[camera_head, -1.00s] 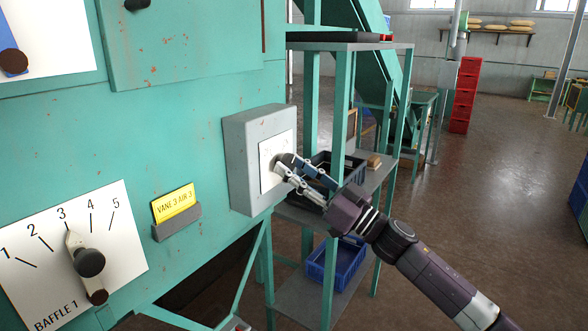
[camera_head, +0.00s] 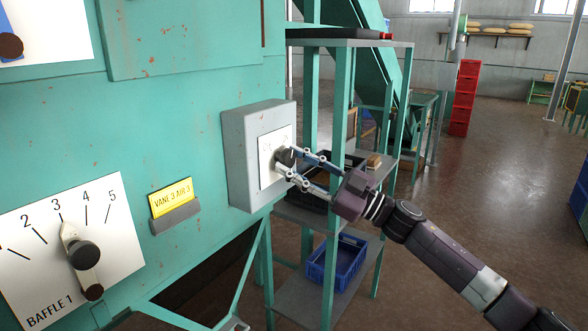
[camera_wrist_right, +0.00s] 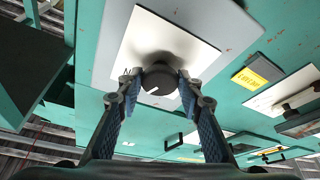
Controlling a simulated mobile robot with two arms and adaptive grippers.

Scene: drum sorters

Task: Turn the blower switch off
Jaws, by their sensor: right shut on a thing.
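The blower switch is a dark round knob (camera_wrist_right: 160,78) on a white plate (camera_wrist_right: 168,42), fixed to a grey box (camera_head: 239,160) on the side of the green machine. In the head view the plate's lettering is partly hidden and too small to read. My right gripper (camera_head: 287,162) is at the knob, with one finger above and one below in the head view. In the right wrist view my right gripper (camera_wrist_right: 160,82) has its fingertips on both sides of the knob, shut on it. A pale line marks the knob's face. My left gripper is not in view.
Left of the box are a yellow card reading VANE 3 AIR 3 (camera_head: 172,197) in a grey holder and a baffle dial (camera_head: 82,255) with its lever at 3.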

